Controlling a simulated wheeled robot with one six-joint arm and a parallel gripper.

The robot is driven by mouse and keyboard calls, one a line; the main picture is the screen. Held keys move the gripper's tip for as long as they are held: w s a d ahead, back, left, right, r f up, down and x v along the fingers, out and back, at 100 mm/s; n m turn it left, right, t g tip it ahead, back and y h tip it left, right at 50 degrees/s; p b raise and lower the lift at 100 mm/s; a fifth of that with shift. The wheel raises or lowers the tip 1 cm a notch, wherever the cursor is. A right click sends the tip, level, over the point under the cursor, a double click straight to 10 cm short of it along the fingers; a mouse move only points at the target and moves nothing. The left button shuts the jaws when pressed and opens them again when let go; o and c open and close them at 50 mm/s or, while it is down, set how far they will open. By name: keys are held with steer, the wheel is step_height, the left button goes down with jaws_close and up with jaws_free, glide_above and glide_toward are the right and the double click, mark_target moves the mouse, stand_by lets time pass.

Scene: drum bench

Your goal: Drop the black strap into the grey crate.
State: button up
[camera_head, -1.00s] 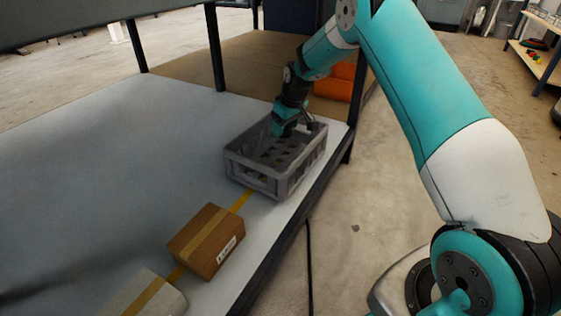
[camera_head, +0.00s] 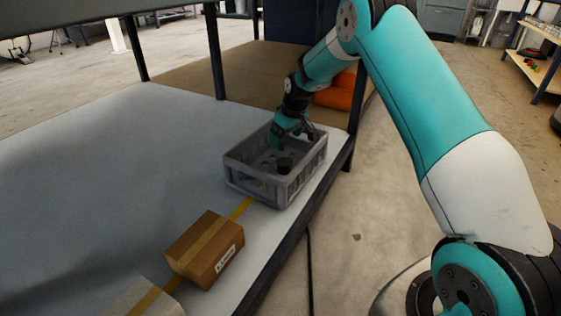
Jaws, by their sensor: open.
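The grey crate (camera_head: 257,183) stands on the bench near its right edge, its open top facing up. A small black thing, which looks like the black strap (camera_head: 285,165), lies inside the crate toward its near right part. My gripper (camera_head: 289,143) reaches down over the crate from the far side, its jaws open and apart from the black thing. How low the fingertips are against the crate's rim is hard to tell.
The pale bench top (camera_head: 110,165) is clear to the left. Dark posts rise behind.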

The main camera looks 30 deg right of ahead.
steer(key=p+v, duration=0.3)
steer(key=v, duration=0.3)
steer(key=shift+s+r+p, duration=0.2)
steer(key=shift+r+p, duration=0.2)
